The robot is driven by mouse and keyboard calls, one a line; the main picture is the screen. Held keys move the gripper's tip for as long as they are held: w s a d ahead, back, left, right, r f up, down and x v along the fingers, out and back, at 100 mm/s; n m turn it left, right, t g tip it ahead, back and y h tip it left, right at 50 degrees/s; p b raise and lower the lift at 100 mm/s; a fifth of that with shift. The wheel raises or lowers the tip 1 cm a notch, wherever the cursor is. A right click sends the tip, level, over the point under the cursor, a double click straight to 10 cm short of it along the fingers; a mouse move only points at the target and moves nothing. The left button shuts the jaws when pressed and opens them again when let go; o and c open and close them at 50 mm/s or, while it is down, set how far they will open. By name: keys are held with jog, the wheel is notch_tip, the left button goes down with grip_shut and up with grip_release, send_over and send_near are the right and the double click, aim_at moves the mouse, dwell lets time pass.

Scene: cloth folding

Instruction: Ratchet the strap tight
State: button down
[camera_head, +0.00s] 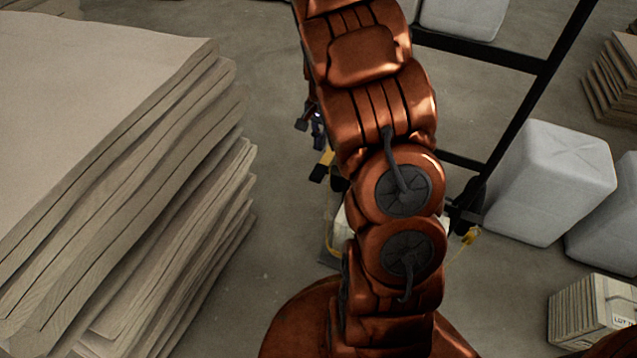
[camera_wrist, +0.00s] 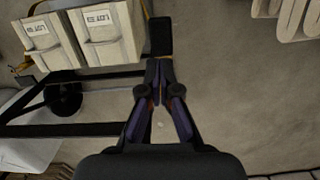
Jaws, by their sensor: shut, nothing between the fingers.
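In the wrist view my gripper (camera_wrist: 160,68) is shut and empty, its fingertips together. A black rectangular piece (camera_wrist: 160,36), perhaps the ratchet handle, lies just beyond the tips; I cannot tell whether they touch. Yellow strap (camera_wrist: 22,68) shows by the pale labelled boxes (camera_wrist: 110,38) on a black-framed cart (camera_wrist: 75,130). In the head view, a yellow and black piece (camera_head: 323,166) shows left of my arm, and yellow strap with a fitting (camera_head: 470,236) shows right of it. My arm hides most of the load and the ratchet there.
A tall stack of boards or folded sheets (camera_head: 100,130) fills the left of the head view. White containers (camera_head: 550,185) and a labelled box (camera_head: 592,312) stand at right. Black cart bars (camera_head: 540,85) cross the upper right. Bare floor (camera_head: 265,130) lies between stack and arm.

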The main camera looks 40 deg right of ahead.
aim_at(320, 169)
jog(key=shift+w+d+f, duration=0.15)
jog(key=shift+d+f, duration=0.1)
jog(key=shift+f, duration=0.25)
jog(key=shift+w+d+f, duration=0.15)
jog(key=shift+d+f, duration=0.05)
jog(key=shift+f, duration=0.3)
jog(key=shift+f, duration=0.1)
jog(key=shift+s+a+f+b, duration=0.1)
jog(key=shift+a+f+b, duration=0.1)
jog(key=shift+f+b, duration=1.3)
jog(key=shift+s+a+f+b, duration=0.15)
jog(key=shift+f+b, duration=0.95)
jog(key=shift+f, duration=0.8)
jog(key=shift+f+p, duration=0.35)
jog(key=shift+f, duration=1.85)
